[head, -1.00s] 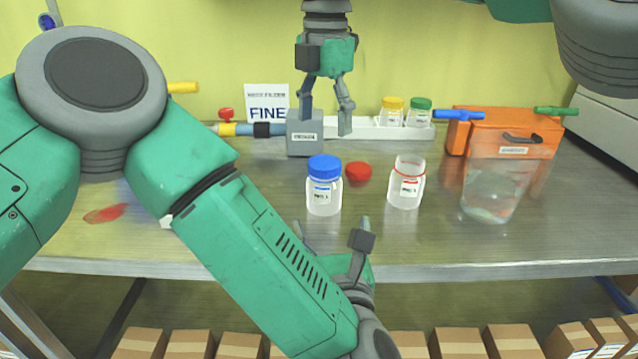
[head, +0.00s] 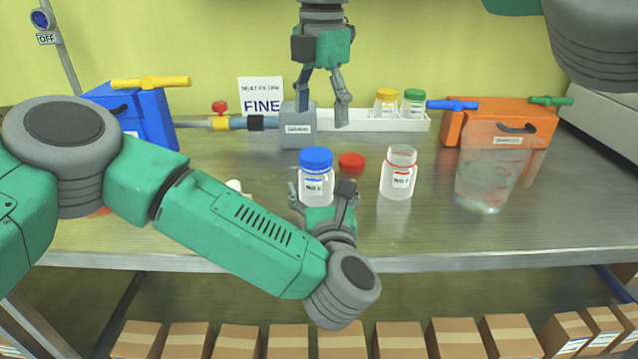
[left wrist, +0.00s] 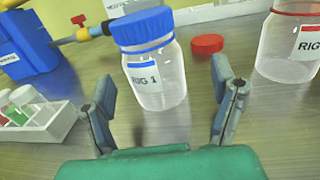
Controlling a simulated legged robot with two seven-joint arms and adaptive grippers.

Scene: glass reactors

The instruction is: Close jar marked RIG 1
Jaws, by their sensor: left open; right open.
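The RIG 1 jar (head: 316,190) is clear, with a blue band on its label, and stands upright on the metal bench. A blue lid (head: 316,158) sits on its mouth; I cannot tell how tight it is. In the left wrist view the jar (left wrist: 158,80) shows its RIG 1 label. My left gripper (head: 320,198) is open and low at the jar's near side. Its two fingers (left wrist: 163,82) appear left and right of the jar, apart from it. My right gripper (head: 321,108) is open and empty, pointing down above and behind the jar.
A red lid (head: 351,162) lies right of the RIG 1 jar. An open jar with a red rim (head: 398,178) stands further right. A clear beaker (head: 485,185), orange container (head: 500,120), blue container (head: 150,115), grey block (head: 295,128) and white rack (head: 370,122) stand around.

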